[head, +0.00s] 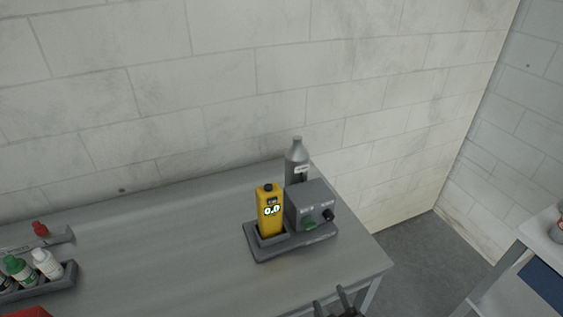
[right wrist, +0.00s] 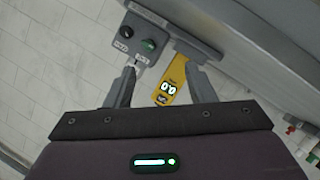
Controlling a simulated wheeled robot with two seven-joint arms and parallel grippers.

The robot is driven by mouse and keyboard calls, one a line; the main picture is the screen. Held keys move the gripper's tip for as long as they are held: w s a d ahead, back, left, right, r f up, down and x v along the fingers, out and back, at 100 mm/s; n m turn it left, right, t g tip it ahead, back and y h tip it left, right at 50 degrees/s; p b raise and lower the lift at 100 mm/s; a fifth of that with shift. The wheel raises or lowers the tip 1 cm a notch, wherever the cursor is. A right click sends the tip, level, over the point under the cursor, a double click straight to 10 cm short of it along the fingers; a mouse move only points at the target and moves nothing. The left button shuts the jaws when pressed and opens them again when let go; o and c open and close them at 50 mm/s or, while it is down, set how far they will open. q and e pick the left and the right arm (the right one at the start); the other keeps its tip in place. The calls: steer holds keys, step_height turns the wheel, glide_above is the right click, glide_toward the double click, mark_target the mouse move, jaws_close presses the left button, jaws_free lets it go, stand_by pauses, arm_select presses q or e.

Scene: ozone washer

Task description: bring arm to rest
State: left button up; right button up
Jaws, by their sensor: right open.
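My right gripper (head: 340,302) is at the bottom edge of the head view, in front of the table's near edge. Its two fingers are apart with nothing between them. In the right wrist view the open right gripper (right wrist: 163,88) points toward a yellow meter (right wrist: 169,88) and a grey control box (right wrist: 142,45), apart from both. In the head view the yellow meter (head: 270,212) stands upright in a dark base (head: 290,243), its display lit. The grey control box (head: 311,206) with a green and a black knob sits beside it. My left gripper is not in view.
The grey table (head: 160,245) is bare in its middle. A grey bottle (head: 297,162) stands behind the box. A dark tray (head: 62,283) with small bottles is at the left, with a red object (head: 27,312) below. A white cart (head: 540,238) stands at the right, past open floor.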

steer(key=s+d+f+m+g+h+b, duration=0.15)
steer(key=d+f, duration=0.25)
steer(key=f, duration=0.8)
steer(key=s+d+f+g+b, duration=0.2)
steer(key=s+d+f+g, duration=0.1)
steer(key=f, duration=0.9)
steer(key=s+d+f+m+g+h+b, duration=0.1)
steer(key=s+d+f+g, duration=0.2)
steer(key=f, duration=0.9)
arm_select(q)
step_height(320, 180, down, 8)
steer(key=b, duration=0.3)
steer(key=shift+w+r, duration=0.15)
arm_select(e)
steer(key=s+d+f+m+g, duration=0.1)
steer(key=s+f+m+g, duration=0.1)
steer(key=s+f, duration=0.6)
steer(key=s+d+f+m+g, duration=0.1)
steer(key=s+f+g, duration=0.3)
steer(key=s+f, duration=0.4)
steer(key=s, duration=0.6)
steer(key=shift+s+f+m+y, duration=0.15)
steer(key=shift+s+m+y, duration=0.1)
steer(key=shift+m+y, duration=0.1)
